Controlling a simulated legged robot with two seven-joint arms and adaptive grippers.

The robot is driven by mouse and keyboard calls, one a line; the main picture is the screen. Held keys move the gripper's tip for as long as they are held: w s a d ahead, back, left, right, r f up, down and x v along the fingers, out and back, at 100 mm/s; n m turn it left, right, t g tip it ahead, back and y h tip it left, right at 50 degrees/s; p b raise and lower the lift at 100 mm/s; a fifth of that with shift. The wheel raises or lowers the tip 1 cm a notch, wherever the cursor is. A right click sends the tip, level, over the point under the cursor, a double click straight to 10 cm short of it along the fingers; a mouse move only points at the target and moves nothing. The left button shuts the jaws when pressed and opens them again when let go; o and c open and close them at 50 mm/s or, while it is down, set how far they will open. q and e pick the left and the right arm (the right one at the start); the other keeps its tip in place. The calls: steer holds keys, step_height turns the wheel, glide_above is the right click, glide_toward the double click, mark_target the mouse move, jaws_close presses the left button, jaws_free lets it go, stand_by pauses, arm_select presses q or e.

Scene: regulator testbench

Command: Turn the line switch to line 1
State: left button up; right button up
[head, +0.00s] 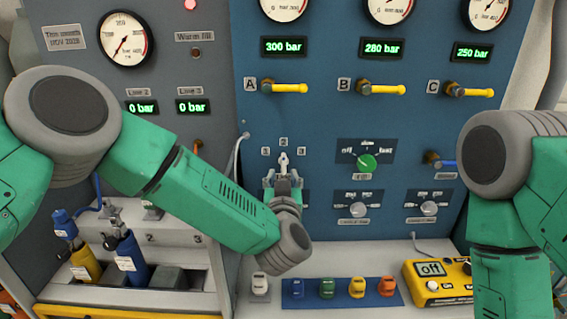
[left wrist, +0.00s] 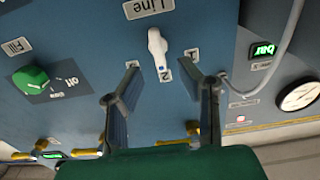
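The line switch (left wrist: 157,48) is a white lever knob on the blue panel, under the "Line" label in the left wrist view, which shows the panel upside down. Its narrow end points toward the number 2 mark (left wrist: 165,76). The number 1 mark (left wrist: 192,55) is to its right in that view. In the head view the switch (head: 284,160) shows just above my left gripper (head: 284,181). The left gripper (left wrist: 165,88) is open, with its fingers spread either side below the switch and nothing between them. My right gripper is out of view.
A green fill knob (head: 368,163) is right of the switch, with two smaller knobs below. Yellow valve handles (head: 290,88) stick out above. A grey hose (head: 237,150) runs left of the switch. Coloured parts and a yellow meter (head: 438,284) sit on the ledge below.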

mark_target(284, 165)
arm_select(q)
steer(key=w, duration=0.5)
steer(key=shift+w+d, duration=0.2)
steer(key=shift+w, duration=0.1)
steer(key=shift+a, duration=0.1)
jaws_close()
